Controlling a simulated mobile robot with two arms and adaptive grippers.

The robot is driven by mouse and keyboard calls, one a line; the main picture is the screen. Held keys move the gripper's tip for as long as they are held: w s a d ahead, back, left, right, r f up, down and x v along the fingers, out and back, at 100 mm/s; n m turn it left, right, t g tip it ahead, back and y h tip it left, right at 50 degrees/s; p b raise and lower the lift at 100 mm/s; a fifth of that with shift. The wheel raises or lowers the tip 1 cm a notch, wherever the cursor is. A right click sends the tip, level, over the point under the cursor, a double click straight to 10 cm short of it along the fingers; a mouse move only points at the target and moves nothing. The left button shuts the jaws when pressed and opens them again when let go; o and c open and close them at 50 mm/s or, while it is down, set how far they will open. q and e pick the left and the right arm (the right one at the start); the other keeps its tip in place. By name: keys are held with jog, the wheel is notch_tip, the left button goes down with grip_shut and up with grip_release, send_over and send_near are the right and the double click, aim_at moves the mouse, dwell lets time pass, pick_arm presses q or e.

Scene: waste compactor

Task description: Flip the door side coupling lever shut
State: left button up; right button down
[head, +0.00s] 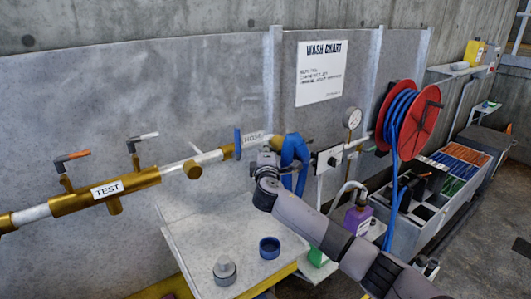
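A pipe runs along the grey wall, with a brass section labelled TEST (107,190) at the left. Two small levers stand on top of it, one with an orange end (72,156) and one with a pale end (144,137). Further right is a section labelled HOSE (253,139) with a blue upright handle (238,144). My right gripper (266,152) is at this HOSE section, beside the blue hose (297,160). It covers part of the fitting, so any coupling lever there is hidden. I cannot tell whether its fingers are open. My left gripper is not in view.
Below the pipe, a grey bench (205,245) carries a blue cup (269,247) and a grey capped fitting (225,271).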

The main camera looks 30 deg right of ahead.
jog(key=c, duration=1.5)
grip_release()
jog(key=shift+s, duration=0.1)
jog(key=v, duration=1.2)
